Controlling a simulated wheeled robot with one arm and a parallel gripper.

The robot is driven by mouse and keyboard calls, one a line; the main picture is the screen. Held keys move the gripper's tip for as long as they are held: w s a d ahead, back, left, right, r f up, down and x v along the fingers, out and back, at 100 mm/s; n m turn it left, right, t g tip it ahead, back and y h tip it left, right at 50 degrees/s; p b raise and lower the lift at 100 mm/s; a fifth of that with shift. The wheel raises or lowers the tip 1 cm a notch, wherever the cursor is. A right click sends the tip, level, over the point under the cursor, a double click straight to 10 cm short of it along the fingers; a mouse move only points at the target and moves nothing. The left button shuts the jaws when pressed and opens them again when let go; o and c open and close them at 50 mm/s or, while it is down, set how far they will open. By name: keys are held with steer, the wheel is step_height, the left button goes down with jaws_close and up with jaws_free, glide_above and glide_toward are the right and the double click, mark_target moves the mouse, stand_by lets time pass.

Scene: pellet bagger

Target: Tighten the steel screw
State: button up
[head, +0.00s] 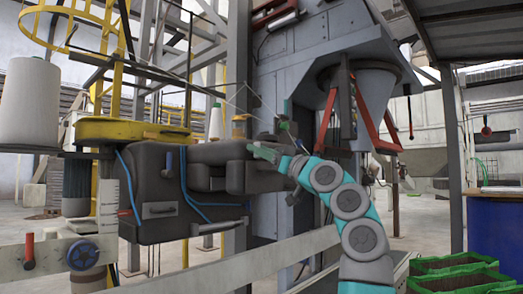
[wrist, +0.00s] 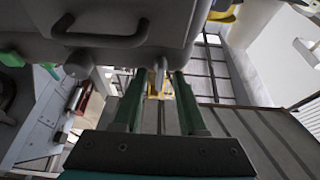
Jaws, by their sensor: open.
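My gripper (head: 262,152) is at the right side of the dark grey sewing-head machine (head: 205,175) in the head view. In the wrist view its two green fingers (wrist: 158,74) are apart, with nothing held between them. A small grey metal pin (wrist: 160,68), which looks like the steel screw, hangs at the lower edge of the dark housing (wrist: 170,22). It shows between the fingertips; I cannot tell whether either finger touches it. In the head view I cannot make out the screw; the gripper and housing are in that area.
A black handle (wrist: 100,32) sticks out from the housing close above the fingers. A rail (head: 215,262) runs below the machine. A hopper with red braces (head: 365,100) stands behind my arm.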

jaws_close()
stand_by(0.3)
